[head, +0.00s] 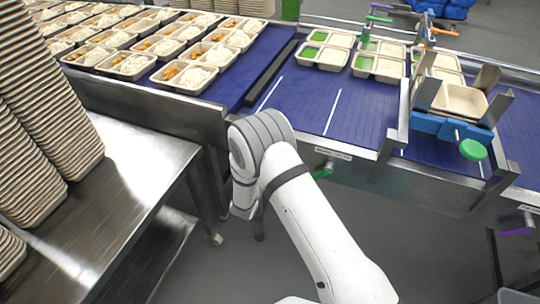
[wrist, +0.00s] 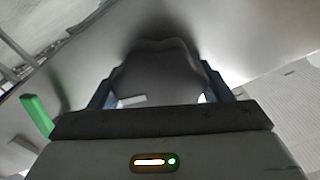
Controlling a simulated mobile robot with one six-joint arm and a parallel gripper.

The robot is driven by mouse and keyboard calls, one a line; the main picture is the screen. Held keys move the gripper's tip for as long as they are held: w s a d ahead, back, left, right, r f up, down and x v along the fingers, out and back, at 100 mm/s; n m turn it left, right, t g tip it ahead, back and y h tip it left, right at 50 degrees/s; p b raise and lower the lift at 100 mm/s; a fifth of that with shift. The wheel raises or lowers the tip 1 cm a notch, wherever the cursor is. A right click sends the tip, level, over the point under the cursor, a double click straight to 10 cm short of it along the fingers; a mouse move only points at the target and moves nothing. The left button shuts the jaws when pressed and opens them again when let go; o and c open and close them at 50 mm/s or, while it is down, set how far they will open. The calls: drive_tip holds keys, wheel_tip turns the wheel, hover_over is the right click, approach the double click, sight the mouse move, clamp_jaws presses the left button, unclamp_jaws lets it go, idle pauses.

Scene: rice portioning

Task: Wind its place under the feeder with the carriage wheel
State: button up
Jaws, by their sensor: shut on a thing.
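In the wrist view my gripper (wrist: 158,78) is shut on a dark grey, lobed wheel (wrist: 155,62). The wheel sits between the two blue fingers, against a pale metal surface. In the head view my gripper and this wheel are hidden behind my white arm, below the belt's front edge. A blue carriage (head: 436,127) with metal uprights stands across the belt at right. A beige tray (head: 462,101) sits between its uprights. A green knob (head: 473,150) is on the carriage's front. I cannot make out the feeder for certain.
Blue belts (head: 318,98) carry several filled trays (head: 193,77) at left and green-filled trays at the back. Tall tray stacks (head: 52,130) stand on a steel table (head: 120,185) at left. A green handle (head: 322,171) shows beside my arm; something green (wrist: 37,115) is near my gripper.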

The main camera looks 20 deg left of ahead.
drive_tip(key=shift+n, duration=0.6)
drive_tip(key=o, duration=1)
drive_tip(key=shift+s+a, duration=0.15)
drive_tip(key=shift+s, duration=1.8)
drive_tip(key=shift+s+a, duration=0.15)
drive_tip(key=shift+s, duration=1.8)
